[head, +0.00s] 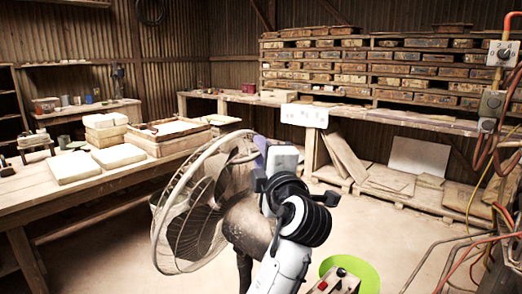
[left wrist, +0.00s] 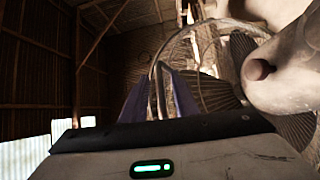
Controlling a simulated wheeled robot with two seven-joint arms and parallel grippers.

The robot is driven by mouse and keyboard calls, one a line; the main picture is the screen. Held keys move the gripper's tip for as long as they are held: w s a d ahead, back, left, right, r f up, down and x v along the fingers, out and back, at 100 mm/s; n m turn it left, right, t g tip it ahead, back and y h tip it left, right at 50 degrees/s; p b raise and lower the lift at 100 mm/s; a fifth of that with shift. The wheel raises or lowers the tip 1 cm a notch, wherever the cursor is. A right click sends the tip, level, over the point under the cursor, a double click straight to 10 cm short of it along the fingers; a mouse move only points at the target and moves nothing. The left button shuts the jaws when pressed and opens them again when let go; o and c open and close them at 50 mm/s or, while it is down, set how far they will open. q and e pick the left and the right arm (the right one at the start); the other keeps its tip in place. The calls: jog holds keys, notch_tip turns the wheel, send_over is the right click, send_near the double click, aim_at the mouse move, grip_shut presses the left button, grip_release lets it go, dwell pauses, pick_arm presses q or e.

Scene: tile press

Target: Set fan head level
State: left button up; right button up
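The fan's wire guard (head: 182,215) shows in the middle of the head view, facing left with its face leaning back, so the head looks tilted upward. Its rounded motor housing (head: 247,222) is behind the guard, above a dark post partly hidden by my left arm. My left gripper (head: 262,148) is at the guard's upper rim. In the left wrist view, the gripper's bluish fingers (left wrist: 160,98) stand close on both sides of the guard rim (left wrist: 176,42) and look shut on it. The motor housing (left wrist: 285,75) shows at the right there. My right gripper is not in view.
A wooden workbench (head: 50,208) with pale slabs (head: 120,156) and a wooden tray (head: 165,148) stands left of the fan. Racks of tiles (head: 365,70) line the back wall. Hoses and cables (head: 485,240) hang at the right.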

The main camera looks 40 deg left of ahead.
pick_arm(q)
grip_shut()
dwell(1.4)
